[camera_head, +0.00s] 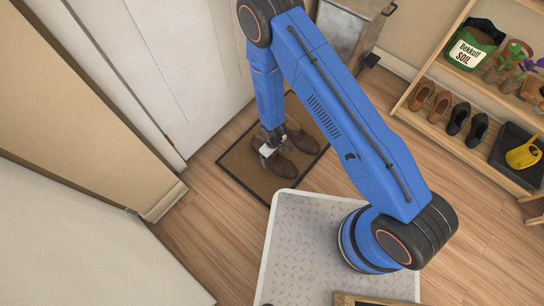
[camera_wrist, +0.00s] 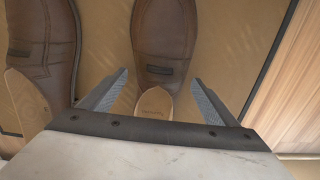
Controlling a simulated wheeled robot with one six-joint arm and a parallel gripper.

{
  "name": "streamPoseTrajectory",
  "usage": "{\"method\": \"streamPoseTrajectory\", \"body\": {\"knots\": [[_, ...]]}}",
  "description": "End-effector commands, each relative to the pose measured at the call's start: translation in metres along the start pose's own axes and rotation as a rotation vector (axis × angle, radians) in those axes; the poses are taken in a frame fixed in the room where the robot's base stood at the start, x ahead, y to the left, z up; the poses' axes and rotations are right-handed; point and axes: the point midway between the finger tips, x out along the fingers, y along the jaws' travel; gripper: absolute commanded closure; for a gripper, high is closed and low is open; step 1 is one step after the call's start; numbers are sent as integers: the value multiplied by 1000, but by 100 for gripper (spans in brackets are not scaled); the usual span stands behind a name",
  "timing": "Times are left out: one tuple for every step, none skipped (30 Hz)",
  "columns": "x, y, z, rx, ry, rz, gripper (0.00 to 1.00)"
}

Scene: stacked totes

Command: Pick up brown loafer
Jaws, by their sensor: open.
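A pair of dark brown loafers lies on the doormat. The nearer loafer (camera_head: 283,168) has its heel at my gripper (camera_head: 268,150). In the wrist view this loafer (camera_wrist: 162,40) lies between the two spread fingers of my gripper (camera_wrist: 159,80), with its tan insole at the heel end. My gripper is open, with a gap on each side of the heel. The other brown loafer (camera_head: 302,140) lies beside it, and shows to the left of the left finger in the wrist view (camera_wrist: 42,45). My arm hides part of the pair in the head view.
The doormat (camera_head: 238,162) lies by a white door (camera_head: 190,60). A shelf at the right holds lighter brown shoes (camera_head: 421,96), black shoes (camera_head: 458,119), a soil bag (camera_head: 472,50) and a yellow watering can (camera_head: 522,154). A grey cabinet (camera_head: 340,32) stands behind the mat.

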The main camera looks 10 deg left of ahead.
Motion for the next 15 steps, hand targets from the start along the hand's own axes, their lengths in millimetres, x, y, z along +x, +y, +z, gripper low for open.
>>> {"method": "streamPoseTrajectory", "body": {"knots": [[6,0,1,0,-2,0,17],[9,0,1,0,-1,0,17],[11,0,0,0,0,0,17],[12,0,0,0,1,0,17],[13,0,0,0,1,0,17],[14,0,0,0,1,0,17],[13,0,0,0,1,0,17],[13,0,0,0,1,0,17],[13,0,0,0,1,0,17],[13,0,0,0,1,0,17],[13,0,0,0,1,0,17],[13,0,0,0,1,0,27],[13,0,0,0,1,0,34],[13,0,0,0,1,0,41],[13,0,0,0,1,0,51]]}}
